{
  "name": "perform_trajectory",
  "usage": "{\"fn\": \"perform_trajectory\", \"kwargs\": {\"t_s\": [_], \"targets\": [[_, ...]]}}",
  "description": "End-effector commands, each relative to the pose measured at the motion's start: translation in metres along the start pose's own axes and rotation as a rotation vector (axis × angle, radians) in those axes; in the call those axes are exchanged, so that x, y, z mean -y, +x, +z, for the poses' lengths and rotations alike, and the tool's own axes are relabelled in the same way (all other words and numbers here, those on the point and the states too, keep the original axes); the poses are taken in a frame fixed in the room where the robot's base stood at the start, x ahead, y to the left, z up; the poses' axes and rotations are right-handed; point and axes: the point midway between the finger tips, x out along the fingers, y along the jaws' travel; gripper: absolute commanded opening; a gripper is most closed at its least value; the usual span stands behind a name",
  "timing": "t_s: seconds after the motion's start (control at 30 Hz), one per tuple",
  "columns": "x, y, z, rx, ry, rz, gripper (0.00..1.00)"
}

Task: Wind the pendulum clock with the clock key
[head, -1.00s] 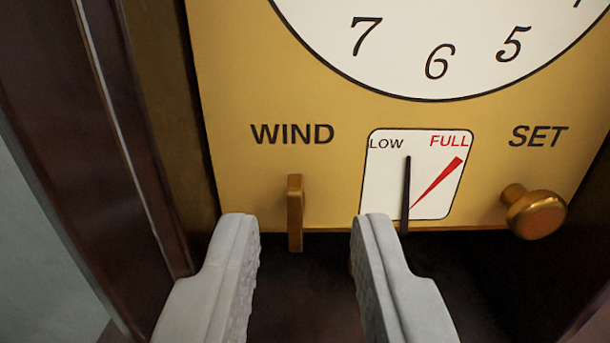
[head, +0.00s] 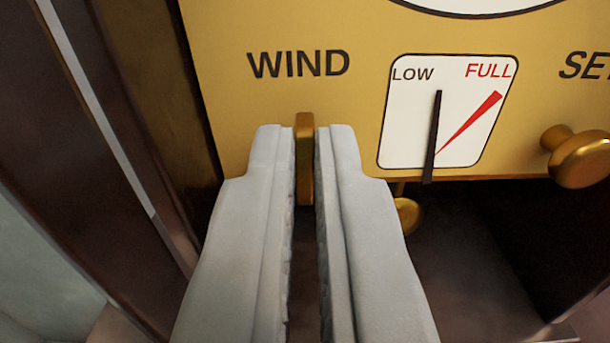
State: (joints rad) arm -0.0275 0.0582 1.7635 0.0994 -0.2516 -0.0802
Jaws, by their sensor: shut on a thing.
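The clock key (head: 305,150) is a flat brass piece standing upright under the word WIND on the gold clock face plate (head: 230,110). My gripper (head: 305,140) is shut on the key, one grey finger on each side of it. The winding gauge (head: 410,125) is a white panel to the right, marked LOW and FULL. Its black needle (head: 435,135) points nearly straight up, left of the red mark (head: 472,120) by FULL.
A brass SET knob (head: 578,158) sticks out at the right. A round brass piece, likely the pendulum (head: 408,215), shows below the plate beside my right finger. The dark wooden case side (head: 90,130) stands close on the left.

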Motion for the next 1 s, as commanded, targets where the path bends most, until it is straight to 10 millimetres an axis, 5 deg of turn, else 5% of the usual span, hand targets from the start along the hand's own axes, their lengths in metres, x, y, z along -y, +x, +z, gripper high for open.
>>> {"fn": "perform_trajectory", "kwargs": {"t_s": [0.5, 0.63, 1.0], "targets": [[-0.0038, -0.0004, 0.0006, 0.001, 0.103, 0.004, 0.0], [-0.0033, -0.0004, 0.0005, 0.001, 0.103, 0.003, 0.27], [-0.0021, -0.0041, -0.0002, 0.0, 0.102, 0.002, 0.27]]}}
